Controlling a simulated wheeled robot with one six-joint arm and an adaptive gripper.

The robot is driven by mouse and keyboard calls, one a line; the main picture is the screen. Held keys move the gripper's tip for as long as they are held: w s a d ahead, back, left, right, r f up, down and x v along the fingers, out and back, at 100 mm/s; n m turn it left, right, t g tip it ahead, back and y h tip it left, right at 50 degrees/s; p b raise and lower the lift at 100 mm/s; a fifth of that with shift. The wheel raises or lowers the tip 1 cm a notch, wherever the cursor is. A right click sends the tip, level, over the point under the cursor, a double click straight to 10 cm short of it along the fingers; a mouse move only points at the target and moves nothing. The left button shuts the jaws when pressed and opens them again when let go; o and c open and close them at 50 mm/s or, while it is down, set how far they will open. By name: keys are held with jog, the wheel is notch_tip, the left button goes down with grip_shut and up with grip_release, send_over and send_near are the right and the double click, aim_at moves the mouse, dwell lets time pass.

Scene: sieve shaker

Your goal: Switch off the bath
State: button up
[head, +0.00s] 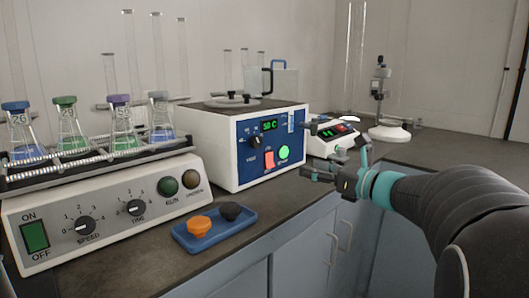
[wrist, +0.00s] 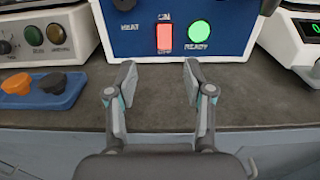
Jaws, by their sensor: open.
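The bath (head: 215,148) is a white box with a blue front panel and a lid on top. Its display (head: 270,125) reads about 50 C. A lit red rocker switch (head: 269,160) sits low on the panel, beside a glowing green READY lamp (head: 284,152). In the wrist view the switch (wrist: 164,38) lies between ON above and OFF below, and the lamp (wrist: 198,34) is to its right. My gripper (wrist: 159,76) is open and empty, pointing at the panel just below the switch, apart from it. In the head view my gripper (head: 322,163) is right of the bath.
A shaker (head: 110,212) with several flasks and its own green ON/OFF switch (head: 35,236) stands left. A blue tray (head: 217,238) with orange and black knobs lies in front. A balance (head: 318,146) is right of the bath. The bench before the bath is clear.

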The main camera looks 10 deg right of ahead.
aim_at(271, 153)
jog(key=x, duration=0.9)
jog(key=p+x, duration=0.1)
jog(key=x, duration=0.3)
jog(key=shift+w+d+r, duration=0.2)
jog(key=shift+w+d, duration=0.05)
jog(key=shift+w, duration=0.2)
jog(key=shift+c, duration=0.2)
